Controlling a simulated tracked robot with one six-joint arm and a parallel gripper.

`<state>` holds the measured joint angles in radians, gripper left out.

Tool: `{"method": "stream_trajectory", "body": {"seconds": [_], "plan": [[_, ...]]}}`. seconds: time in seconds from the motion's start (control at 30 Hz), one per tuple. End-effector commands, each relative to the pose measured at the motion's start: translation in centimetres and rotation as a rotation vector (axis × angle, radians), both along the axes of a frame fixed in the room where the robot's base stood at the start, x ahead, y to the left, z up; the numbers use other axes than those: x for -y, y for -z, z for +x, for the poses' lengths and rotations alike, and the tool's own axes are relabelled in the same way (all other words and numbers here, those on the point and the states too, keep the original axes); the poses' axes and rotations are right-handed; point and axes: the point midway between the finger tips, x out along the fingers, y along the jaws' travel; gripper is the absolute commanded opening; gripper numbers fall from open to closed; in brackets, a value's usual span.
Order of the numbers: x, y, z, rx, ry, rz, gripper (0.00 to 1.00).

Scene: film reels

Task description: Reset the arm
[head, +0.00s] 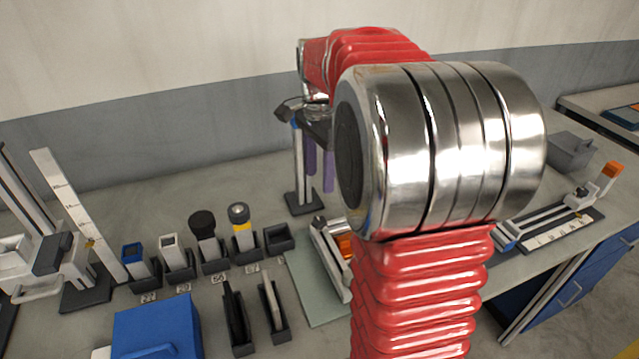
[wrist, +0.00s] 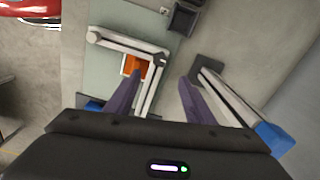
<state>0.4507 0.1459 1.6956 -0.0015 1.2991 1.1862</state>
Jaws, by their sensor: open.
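My gripper (head: 319,172) is partly hidden behind my red and silver arm in the head view. Its two purple fingers hang down over the bench. In the wrist view the fingers (wrist: 160,78) stand apart with nothing between them. They are above the pale green mat (wrist: 105,75) and the bench beside it. A grey frame (wrist: 125,43) with an orange square (wrist: 134,66) is on the mat, and the left finger overlaps it in this view. My arm hides part of the mat and frame in the head view.
A grey post (head: 299,165) on a dark base stands close beside my gripper; it also shows in the wrist view (wrist: 230,98). A row of holders (head: 212,255) with several items, a blue box (head: 157,328) and a measuring stand (head: 75,215) are left. A scaled rail (head: 550,228) is right.

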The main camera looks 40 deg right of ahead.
Motion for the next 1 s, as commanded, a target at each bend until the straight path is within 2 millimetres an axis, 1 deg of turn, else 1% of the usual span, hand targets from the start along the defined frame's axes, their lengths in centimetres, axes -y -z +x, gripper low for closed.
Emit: {"method": "stream_trajectory", "body": {"seconds": [0.67, 0.87, 1.0], "plan": [[0.0, -0.2, 0.0, 0.0, -0.017, 0.0, 0.49], [0.2, 0.1, 0.5, 0.021, -0.154, -0.012, 0.49], [0.0, 1.8, 0.0, 0.018, -0.3, -0.012, 0.49]]}}
